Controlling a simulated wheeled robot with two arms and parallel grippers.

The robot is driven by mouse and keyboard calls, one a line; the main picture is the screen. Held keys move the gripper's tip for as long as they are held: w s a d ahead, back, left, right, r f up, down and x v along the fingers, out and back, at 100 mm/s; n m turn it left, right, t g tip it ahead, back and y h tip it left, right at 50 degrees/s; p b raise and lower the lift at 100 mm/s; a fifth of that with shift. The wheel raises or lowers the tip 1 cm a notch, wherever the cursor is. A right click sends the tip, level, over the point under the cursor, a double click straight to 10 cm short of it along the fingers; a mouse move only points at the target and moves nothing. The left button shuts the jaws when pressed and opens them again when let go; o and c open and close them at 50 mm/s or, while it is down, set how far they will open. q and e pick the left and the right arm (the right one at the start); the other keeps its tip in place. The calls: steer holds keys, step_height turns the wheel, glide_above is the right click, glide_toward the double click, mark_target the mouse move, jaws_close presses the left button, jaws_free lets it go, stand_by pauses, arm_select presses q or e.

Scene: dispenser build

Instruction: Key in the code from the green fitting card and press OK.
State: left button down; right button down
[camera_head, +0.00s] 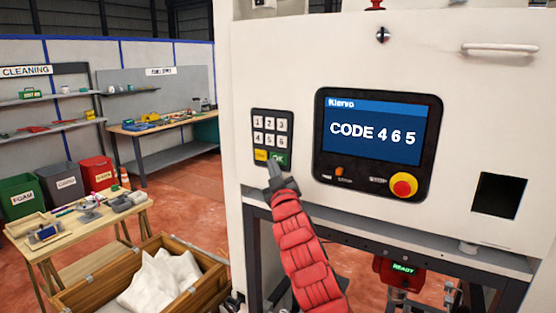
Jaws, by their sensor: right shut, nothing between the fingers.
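The keypad (272,123) is a black panel on the pale machine front, with white number keys, a yellow key (261,155) and a green OK key (279,157). My right gripper (274,168) is shut and empty, its tip at the keypad's lower edge, just below the OK key. I cannot tell whether it touches the key. The screen (374,134) to the right of the keypad reads "CODE 4 6 5". I see no green fitting card, and my left gripper is out of view.
A red and yellow stop button (403,186) sits under the screen. A dark square opening (498,195) is at the right. Below, a red unit (399,275) shows "READY". A wooden crate (208,287) with white cloth and a small table (98,236) stand at the left.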

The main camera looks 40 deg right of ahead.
steer(key=shift+w+d, duration=0.1)
stand_by(0.5)
steer(key=shift+w+d, duration=0.1)
steer(key=shift+d, duration=0.2)
steer(key=shift+w+d+p, duration=0.15)
steer(key=shift+d+p, duration=0.2)
steer(key=shift+p, duration=0.15)
stand_by(0.5)
stand_by(0.4)
steer(key=shift+s+a+f+b, duration=0.2)
steer(key=shift+a+b, duration=0.25)
steer(key=shift+b, duration=0.2)
steer(key=shift+s+a+r, duration=0.1)
steer(key=shift+a+r, duration=0.05)
steer(key=shift+a, duration=0.1)
steer(key=shift+a, duration=0.1)
